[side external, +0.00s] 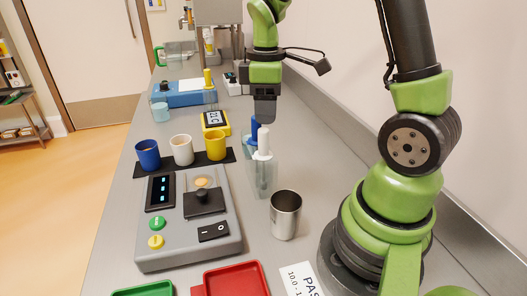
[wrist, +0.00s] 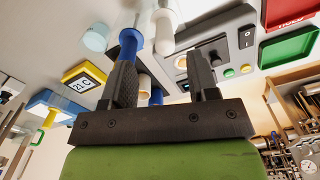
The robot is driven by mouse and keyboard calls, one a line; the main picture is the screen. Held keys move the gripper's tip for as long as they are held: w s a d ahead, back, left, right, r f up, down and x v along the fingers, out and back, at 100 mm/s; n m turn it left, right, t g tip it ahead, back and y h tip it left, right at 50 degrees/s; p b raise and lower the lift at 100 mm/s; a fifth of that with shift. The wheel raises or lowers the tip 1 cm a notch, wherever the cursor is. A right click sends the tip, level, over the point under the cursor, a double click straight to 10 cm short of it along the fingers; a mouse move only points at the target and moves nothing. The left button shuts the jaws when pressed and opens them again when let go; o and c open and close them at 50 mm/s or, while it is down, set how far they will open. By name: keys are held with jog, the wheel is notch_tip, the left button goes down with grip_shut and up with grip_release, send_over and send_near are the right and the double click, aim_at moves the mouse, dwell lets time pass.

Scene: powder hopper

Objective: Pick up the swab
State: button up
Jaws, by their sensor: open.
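A clear holder (side external: 262,180) stands on the steel bench in the side view, with a white-handled tool (side external: 264,143) and a blue-handled tool (side external: 254,130) upright in it. I cannot tell for sure which of them is the swab, as their lower ends are hard to make out. My gripper (side external: 265,112) points down just above and behind the holder. In the wrist view my gripper (wrist: 162,62) is open with nothing held. There the blue-handled tool (wrist: 131,42) shows by the left fingertip, and the white-handled tool (wrist: 163,40) shows between the fingertips, beyond them.
A steel cup (side external: 286,216) stands in front of the holder. A grey device (side external: 165,256) and a black mat (side external: 140,168) with blue, white and yellow cups are to the left. A yellow timer (side external: 215,121) and blue device (side external: 180,98) are behind. A red tray (side external: 235,280) is in front.

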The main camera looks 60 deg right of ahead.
aim_at(264, 129)
jog(key=f, duration=0.7)
jog(key=shift+a, duration=0.3)
jog(key=shift+r, duration=0.1)
jog(key=shift+c, duration=0.5)
jog(key=c, duration=0.8)
